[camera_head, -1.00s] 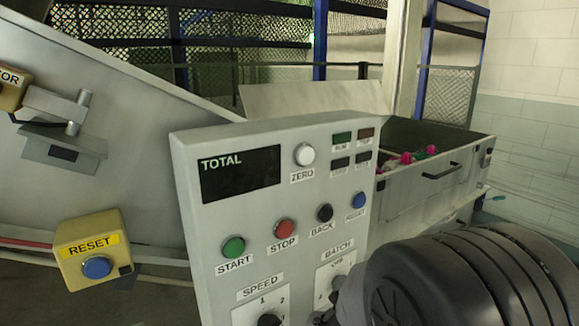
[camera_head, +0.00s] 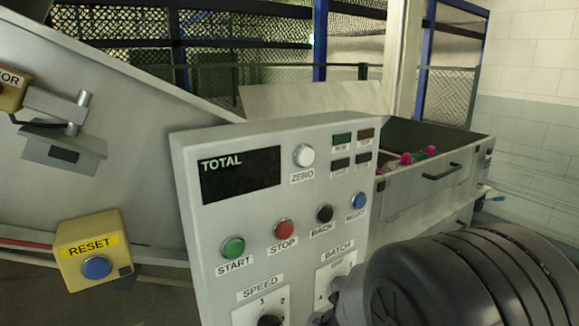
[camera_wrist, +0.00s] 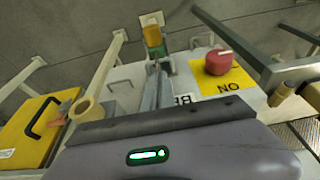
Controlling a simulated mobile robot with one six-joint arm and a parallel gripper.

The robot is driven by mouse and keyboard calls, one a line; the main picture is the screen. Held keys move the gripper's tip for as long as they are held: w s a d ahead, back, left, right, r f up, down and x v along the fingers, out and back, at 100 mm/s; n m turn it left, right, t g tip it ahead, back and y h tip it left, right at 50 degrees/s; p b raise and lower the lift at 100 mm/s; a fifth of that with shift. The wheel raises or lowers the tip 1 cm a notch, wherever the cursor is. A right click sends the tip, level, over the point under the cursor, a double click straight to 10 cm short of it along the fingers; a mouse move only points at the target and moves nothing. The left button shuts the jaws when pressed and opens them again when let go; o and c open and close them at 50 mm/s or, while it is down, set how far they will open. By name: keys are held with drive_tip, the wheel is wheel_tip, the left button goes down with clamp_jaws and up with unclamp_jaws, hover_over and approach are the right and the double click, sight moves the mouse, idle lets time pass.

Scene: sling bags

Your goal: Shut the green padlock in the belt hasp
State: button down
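In the wrist view, my gripper (camera_wrist: 157,66) reaches up the picture with its two narrow grey fingers close together. A small green block with an orange-yellow part above it, which looks like the green padlock (camera_wrist: 157,52), is at the fingertips and appears pinched between them. Its shackle cannot be made out. An upside-down label starting "BE" (camera_wrist: 183,100) is on the pale panel beside the fingers. The belt hasp cannot be clearly made out; small pale metal parts show near the padlock. The head view shows neither gripper nor padlock.
Right of the fingers, a red knob (camera_wrist: 218,62) stands on a yellow "ON" plate (camera_wrist: 236,82). A yellow lid with a handle (camera_wrist: 22,138) is at left. In the head view are a control panel (camera_head: 250,220), a yellow reset box (camera_head: 92,250) and an open grey bin (camera_head: 420,195).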

drive_tip(key=shift+f, duration=0.15)
drive_tip(key=shift+f+b, duration=0.35)
drive_tip(key=shift+b, duration=0.2)
drive_tip(key=shift+f+b, duration=0.7)
drive_tip(key=shift+b, duration=0.05)
wheel_tip(320, 180, up, 7)
drive_tip(key=p, duration=0.5)
drive_tip(key=shift+r+p, duration=0.2)
drive_tip(key=shift+p, duration=0.2)
drive_tip(key=shift+f, duration=0.15)
drive_tip(key=s+d+r+m+t, duration=0.1)
drive_tip(key=s+d+r+m, duration=0.15)
drive_tip(key=r, duration=0.45)
drive_tip(key=s+d+r+m+t, duration=0.1)
drive_tip(key=s+d+r+m, duration=0.15)
drive_tip(key=r, duration=0.45)
drive_tip(key=s+d+r+m, duration=0.1)
drive_tip(key=s+r+m, duration=0.2)
drive_tip(key=s, duration=0.2)
drive_tip(key=s+d+r+m+t, duration=0.1)
drive_tip(key=s+r+m, duration=0.2)
drive_tip(key=s, duration=0.3)
drive_tip(key=shift+s+d, duration=0.15)
drive_tip(key=shift+d, duration=0.25)
